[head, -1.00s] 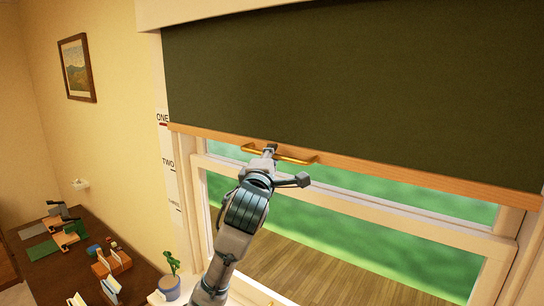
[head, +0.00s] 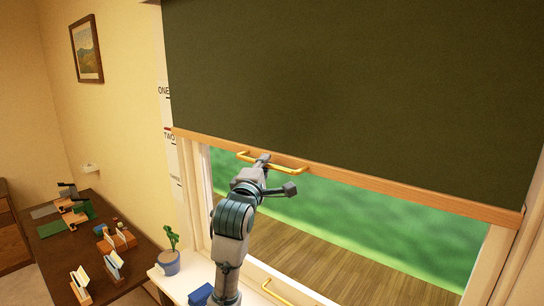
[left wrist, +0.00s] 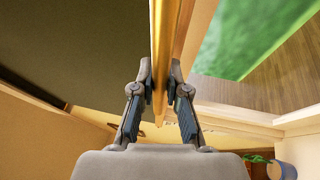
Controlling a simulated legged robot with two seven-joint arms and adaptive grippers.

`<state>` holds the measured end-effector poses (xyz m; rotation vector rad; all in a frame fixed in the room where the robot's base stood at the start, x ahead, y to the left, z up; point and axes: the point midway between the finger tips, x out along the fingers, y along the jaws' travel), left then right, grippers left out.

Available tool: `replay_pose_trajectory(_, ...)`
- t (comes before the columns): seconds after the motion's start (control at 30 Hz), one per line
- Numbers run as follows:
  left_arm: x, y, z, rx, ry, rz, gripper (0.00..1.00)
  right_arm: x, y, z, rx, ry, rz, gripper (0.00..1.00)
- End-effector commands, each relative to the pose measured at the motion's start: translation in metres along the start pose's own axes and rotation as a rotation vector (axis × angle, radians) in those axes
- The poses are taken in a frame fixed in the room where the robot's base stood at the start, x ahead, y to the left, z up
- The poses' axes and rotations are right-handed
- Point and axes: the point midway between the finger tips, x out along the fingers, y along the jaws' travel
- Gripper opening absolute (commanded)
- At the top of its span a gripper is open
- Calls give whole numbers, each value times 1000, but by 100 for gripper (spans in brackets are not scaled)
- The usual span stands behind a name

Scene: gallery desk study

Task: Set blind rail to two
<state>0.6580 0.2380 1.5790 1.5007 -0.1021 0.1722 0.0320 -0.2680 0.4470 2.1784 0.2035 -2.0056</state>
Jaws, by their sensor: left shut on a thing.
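The dark green blind (head: 350,80) hangs over the window, with a wooden rail (head: 400,188) along its lower edge. A brass handle (head: 290,168) is fixed to the rail. My left gripper (head: 264,159) is shut on the handle near its middle. The left wrist view shows the gripper's two fingers (left wrist: 160,88) on either side of the brass bar (left wrist: 158,105). A white scale (head: 170,155) on the wall left of the window reads ONE, TWO and a lower, blurred label. A red mark beside the rail's left end sits just above the word TWO, below ONE. My right gripper is not in view.
A potted plant (head: 170,262) and a blue object (head: 201,294) stand on the pale sill below my arm. A dark desk (head: 60,250) with several small items runs along the left wall. Another brass handle (head: 285,293) shows low on the window.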

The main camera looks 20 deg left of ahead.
Motion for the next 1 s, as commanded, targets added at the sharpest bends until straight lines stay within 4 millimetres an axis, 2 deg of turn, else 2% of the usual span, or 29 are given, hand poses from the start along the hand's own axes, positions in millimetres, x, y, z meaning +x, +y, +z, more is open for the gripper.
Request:
replay_pose_trajectory(0.03, -3, -23, 3, -3, -11, -5, 0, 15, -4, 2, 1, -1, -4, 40)
replay_pose_trajectory(0.1, -6, -38, 3, -2, -8, -6, 0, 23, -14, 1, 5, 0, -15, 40)
replay_pose_trajectory(0.2, -9, -55, 3, -1, -4, -4, 0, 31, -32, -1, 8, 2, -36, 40)
replay_pose_trajectory(0.3, -11, -67, 0, 1, 1, -3, 0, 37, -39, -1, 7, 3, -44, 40)
replay_pose_trajectory(0.43, -13, -77, 0, 2, 0, -3, 0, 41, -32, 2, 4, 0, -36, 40)
replay_pose_trajectory(0.6, -14, -80, 0, 3, -1, -2, 0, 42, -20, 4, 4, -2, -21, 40)
replay_pose_trajectory(0.87, -14, -79, 0, 3, -1, -1, 0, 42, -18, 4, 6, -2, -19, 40)
replay_pose_trajectory(0.9, -14, -79, 0, 3, -1, -1, 20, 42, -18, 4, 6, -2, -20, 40)
replay_pose_trajectory(0.97, -14, -79, 0, 3, -1, -1, 35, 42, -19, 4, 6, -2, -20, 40)
replay_pose_trajectory(1.0, -14, -79, 0, 3, -1, -1, 39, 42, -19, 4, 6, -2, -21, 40)
